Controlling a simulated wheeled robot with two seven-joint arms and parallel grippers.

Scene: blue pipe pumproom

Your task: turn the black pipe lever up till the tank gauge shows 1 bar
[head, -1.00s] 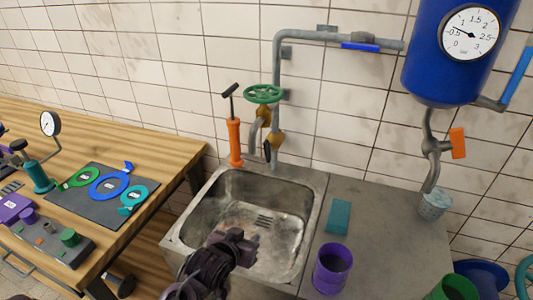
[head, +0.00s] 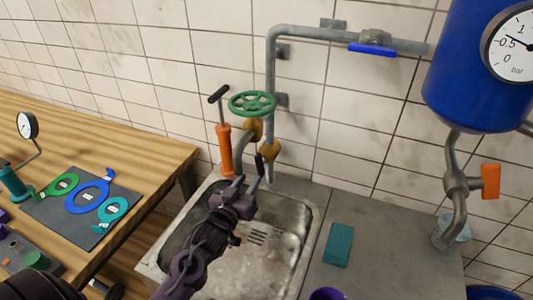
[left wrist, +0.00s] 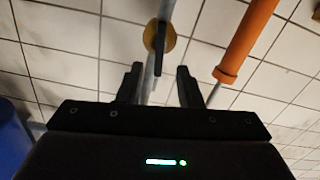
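The black pipe lever (head: 259,164) sits beside a brass valve (head: 270,150) on the grey pipe behind the sink and appears to hang downward. In the left wrist view the lever (left wrist: 160,38) shows as a dark bar in front of the round brass body. My left gripper (head: 248,186) is open and empty over the sink, just in front of and below the lever, apparently apart from it. In the left wrist view its two fingers (left wrist: 160,86) are spread below the lever. The tank gauge (head: 515,43) on the blue tank (head: 465,80) is partly cut off; its needle points near 0.5. My right gripper is not in view.
A green handwheel (head: 252,103) and an orange hand pump (head: 224,150) stand close left of the lever. A blue-handled valve (head: 372,49) is on the upper pipe. An orange-handled valve (head: 490,181) is under the tank. The counter holds a teal block (head: 338,245).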

